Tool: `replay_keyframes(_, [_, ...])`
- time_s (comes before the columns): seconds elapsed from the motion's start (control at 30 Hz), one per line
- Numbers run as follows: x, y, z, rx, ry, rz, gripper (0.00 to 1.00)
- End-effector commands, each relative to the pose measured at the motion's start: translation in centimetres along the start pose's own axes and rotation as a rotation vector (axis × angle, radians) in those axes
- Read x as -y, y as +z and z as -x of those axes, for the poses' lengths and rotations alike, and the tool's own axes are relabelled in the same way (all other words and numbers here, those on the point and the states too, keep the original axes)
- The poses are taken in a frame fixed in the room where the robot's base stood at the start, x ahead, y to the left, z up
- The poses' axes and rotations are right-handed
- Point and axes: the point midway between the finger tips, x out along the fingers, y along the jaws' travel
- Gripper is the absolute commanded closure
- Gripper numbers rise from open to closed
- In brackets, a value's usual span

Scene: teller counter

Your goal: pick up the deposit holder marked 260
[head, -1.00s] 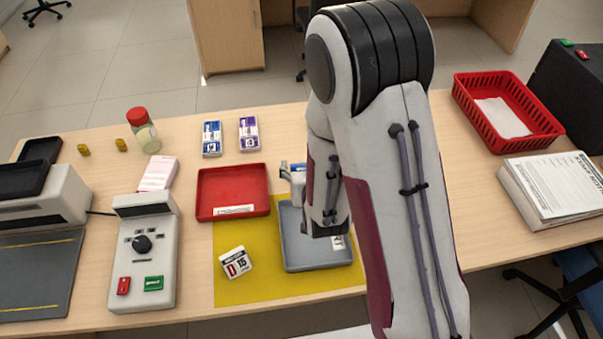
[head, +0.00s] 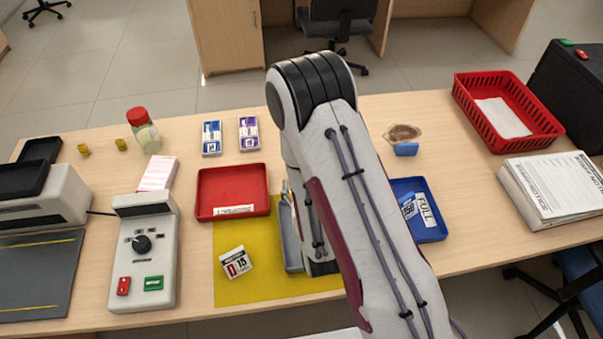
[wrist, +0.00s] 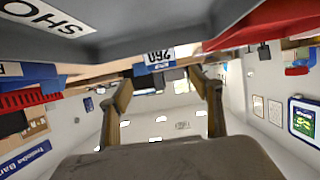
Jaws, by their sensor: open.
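In the wrist view, which is upside down, a white label reading 260 shows on the deposit holder (wrist: 155,57), with some blue at its edge. It appears ahead of my gripper (wrist: 160,78), between the lines of the two fingertips. The fingers are spread with nothing held between them. I cannot tell how far the holder is from the tips. In the head view my arm hides the holder and most of the gripper, over the grey tray (head: 290,248). That tray's label, starting SHO, fills the top of the wrist view (wrist: 130,30).
A red tray (head: 205,190) stands left of my arm, with a yellow mat (head: 235,290) and a date block (head: 236,262) in front. Right of the arm is a blue tray (head: 432,237) marked FULL, holding a blue item. A small blue item (head: 406,149) lies behind it.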

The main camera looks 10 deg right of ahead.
Motion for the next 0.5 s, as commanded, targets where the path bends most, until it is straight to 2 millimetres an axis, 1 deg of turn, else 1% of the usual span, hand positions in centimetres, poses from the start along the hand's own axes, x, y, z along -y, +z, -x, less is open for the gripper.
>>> replay_keyframes(0.2, [0.0, 0.0, -0.3, 0.0, 0.0, -0.001, 0.36])
replay_keyframes(0.5, [0.0, 0.0, -2.3, -0.001, 0.0, 0.0, 0.36])
